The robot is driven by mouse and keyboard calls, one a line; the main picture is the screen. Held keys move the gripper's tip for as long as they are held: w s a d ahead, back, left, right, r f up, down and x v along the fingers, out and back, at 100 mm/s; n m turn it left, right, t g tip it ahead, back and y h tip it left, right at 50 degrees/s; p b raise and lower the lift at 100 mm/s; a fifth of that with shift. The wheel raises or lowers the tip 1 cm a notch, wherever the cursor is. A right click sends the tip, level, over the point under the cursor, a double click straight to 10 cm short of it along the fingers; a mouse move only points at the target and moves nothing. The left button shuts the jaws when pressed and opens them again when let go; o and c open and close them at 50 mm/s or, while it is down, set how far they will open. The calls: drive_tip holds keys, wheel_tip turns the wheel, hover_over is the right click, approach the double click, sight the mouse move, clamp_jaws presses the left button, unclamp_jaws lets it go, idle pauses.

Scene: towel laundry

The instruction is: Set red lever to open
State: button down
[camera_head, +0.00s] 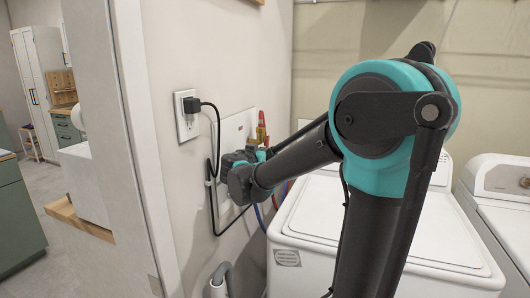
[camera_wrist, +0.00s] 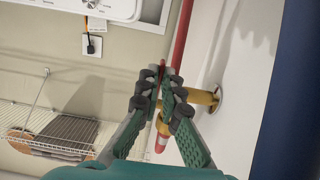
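In the wrist view, a brass valve (camera_wrist: 204,98) stands out from the white wall panel beside a red pipe (camera_wrist: 183,35). A small red piece (camera_wrist: 163,64), which looks like the lever, shows at the narrow gap between my fingertips. My gripper (camera_wrist: 162,78) has its two green-padded fingers angled in towards each other, the tips close together in front of the valve. I cannot tell whether they touch the lever.
A white washer (camera_head: 390,225) stands right of the valve box, with another white machine (camera_head: 503,190) beside it. A black plug and cord (camera_head: 192,105) hang from the wall outlet close to my arm. A wire shelf (camera_wrist: 50,125) shows in the wrist view.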

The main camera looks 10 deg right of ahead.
drive_tip(key=c, duration=1.7)
unclamp_jaws()
drive_tip(key=v, duration=1.2)
